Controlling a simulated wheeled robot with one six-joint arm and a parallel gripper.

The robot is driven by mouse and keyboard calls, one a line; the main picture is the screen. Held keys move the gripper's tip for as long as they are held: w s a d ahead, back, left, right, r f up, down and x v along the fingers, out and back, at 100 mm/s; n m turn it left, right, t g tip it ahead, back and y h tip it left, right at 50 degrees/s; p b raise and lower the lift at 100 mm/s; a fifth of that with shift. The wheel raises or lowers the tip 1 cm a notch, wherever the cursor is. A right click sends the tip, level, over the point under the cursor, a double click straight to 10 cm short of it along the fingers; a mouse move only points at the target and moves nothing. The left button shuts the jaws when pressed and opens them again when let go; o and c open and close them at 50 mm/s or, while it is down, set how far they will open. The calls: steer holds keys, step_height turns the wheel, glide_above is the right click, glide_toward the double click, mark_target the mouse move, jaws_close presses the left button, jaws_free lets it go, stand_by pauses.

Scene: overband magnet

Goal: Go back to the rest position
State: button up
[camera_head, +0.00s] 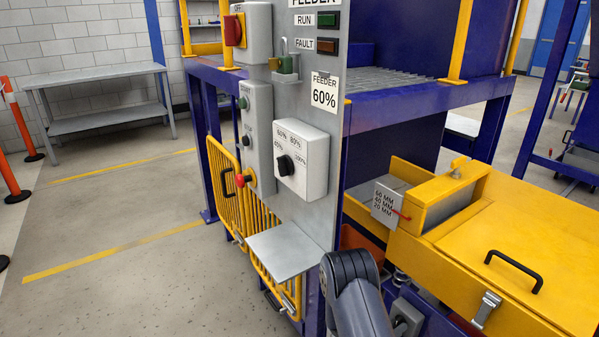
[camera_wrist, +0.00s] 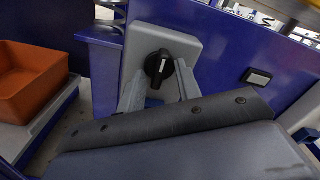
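My gripper (camera_wrist: 160,72) shows in the wrist view with its two grey fingers apart. A black rotary knob (camera_wrist: 158,66) with a white pointer mark, on a grey box (camera_wrist: 180,44), appears between the fingertips. I cannot tell whether the fingers touch it. In the head view my dark grey arm (camera_head: 352,290) reaches low at the bottom centre, and my gripper is hidden there. A grey box (camera_head: 408,317) shows just right of the arm, partly covered.
A control panel with a feeder dial (camera_head: 285,166) and a small grey shelf (camera_head: 283,252) stands left of my arm. A yellow cover (camera_head: 510,250) with a black handle lies right. An orange bin (camera_wrist: 30,80) sits left in the wrist view.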

steer(key=shift+r+n+p, duration=0.2)
steer(key=shift+n+p, duration=0.4)
steer(key=shift+n, duration=0.3)
steer(key=p+v, duration=0.1)
steer(key=v, duration=1)
steer(key=shift+d+f, duration=0.15)
